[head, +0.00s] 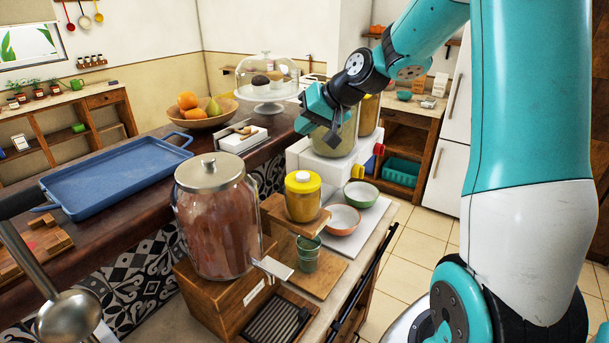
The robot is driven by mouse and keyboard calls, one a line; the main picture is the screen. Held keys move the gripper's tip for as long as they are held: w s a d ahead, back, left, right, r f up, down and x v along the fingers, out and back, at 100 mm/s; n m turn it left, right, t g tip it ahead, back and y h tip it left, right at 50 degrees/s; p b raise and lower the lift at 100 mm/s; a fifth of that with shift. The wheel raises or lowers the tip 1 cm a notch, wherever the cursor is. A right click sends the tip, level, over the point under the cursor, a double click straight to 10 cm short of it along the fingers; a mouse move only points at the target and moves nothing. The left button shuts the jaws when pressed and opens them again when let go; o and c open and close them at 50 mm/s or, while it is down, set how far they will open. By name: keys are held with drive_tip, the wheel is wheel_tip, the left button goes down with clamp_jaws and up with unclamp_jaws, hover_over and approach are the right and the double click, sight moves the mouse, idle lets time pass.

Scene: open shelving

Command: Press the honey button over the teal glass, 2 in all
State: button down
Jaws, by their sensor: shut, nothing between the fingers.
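A jar of amber honey-like filling (302,205) with a yellow lid stands on a small wooden stand. A pale round cap, perhaps the honey button (303,177), is on top of the lid. The teal glass (308,256) stands upright on a wooden board, below and in front of the stand. My gripper (334,139) is shut and empty. It is up behind and to the right of the honey jar, in front of a tall clear container on a white dispenser (325,168), and partly hides that container. I cannot tell whether it touches it.
A large lidded jar of brown filling (216,220) with a metal tap stands on a wooden box left of the glass. Green (361,193) and orange-rimmed (343,219) bowls sit right of the honey jar. A blue tray (115,178) lies on the counter at left.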

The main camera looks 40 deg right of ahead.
sight(305, 174)
wheel_tip(305, 174, down, 8)
drive_tip(key=b, duration=0.6)
drive_tip(key=shift+f, duration=0.25)
idle(1.5)
drive_tip(key=shift+f+b, duration=0.35)
drive_tip(key=shift+b, duration=0.15)
drive_tip(key=shift+s+f+b, duration=0.1)
drive_tip(key=shift+f+b, duration=0.4)
drive_tip(key=shift+f, duration=0.15)
idle(0.5)
idle(0.4)
drive_tip(key=shift+r+p, duration=0.85)
drive_tip(key=shift+r, duration=0.2)
wheel_tip(305, 174, up, 5)
drive_tip(key=p, duration=0.4)
drive_tip(key=shift+r, duration=0.1)
